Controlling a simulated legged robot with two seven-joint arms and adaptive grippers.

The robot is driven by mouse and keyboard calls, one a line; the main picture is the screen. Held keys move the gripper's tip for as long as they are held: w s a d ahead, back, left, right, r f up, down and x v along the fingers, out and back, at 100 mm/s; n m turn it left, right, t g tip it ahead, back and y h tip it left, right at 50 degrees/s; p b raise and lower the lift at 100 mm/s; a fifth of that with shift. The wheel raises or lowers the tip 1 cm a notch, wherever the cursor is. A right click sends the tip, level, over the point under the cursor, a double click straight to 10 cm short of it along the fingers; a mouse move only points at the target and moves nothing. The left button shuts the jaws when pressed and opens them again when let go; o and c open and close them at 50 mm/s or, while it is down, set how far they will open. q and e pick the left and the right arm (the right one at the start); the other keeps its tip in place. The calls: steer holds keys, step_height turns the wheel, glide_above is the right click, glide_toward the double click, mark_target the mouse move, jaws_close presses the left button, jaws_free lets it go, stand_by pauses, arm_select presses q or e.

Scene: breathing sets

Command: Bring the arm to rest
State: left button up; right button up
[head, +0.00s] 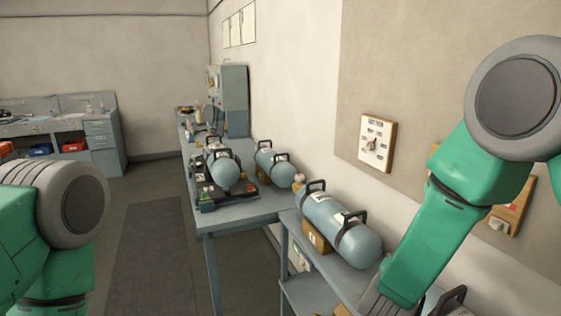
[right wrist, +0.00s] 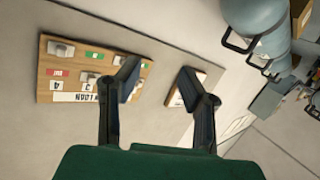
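My right arm (head: 440,225) comes in from the right in the head view and reaches down over the near shelf. Its gripper is out of the head view. In the right wrist view my right gripper (right wrist: 165,85) is open, with a wide gap between its two dark fingers and nothing between them. Behind the fingers is a wooden board (right wrist: 80,70) with pegs and coloured labels on the wall. My left arm (head: 50,220) shows at the lower left of the head view; its gripper is not in view.
A blue-grey cylinder with black handles (head: 340,228) lies on the near shelf, close to my right arm. More cylinders (head: 223,168) lie on the bench (head: 240,212) beyond. The floor (head: 150,255) at centre left is clear.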

steer(key=s+d+f+n+g+y, duration=0.1)
steer(key=s+f+n+g+y, duration=0.4)
steer(key=s+f, duration=1.35)
steer(key=s+f+g+y, duration=0.2)
steer(key=s+f+g, duration=0.15)
steer(key=s, duration=0.65)
steer(key=s+f+g+y, duration=0.2)
steer(key=s+f+g, duration=0.15)
steer(key=s, duration=0.65)
step_height(320, 180, down, 17)
steer(key=w+a+b, duration=0.1)
steer(key=b, duration=1.7)
steer(key=shift+w+a+n, duration=0.15)
steer(key=shift+n, duration=0.15)
steer(key=shift+r, duration=0.1)
steer(key=shift+w, duration=0.1)
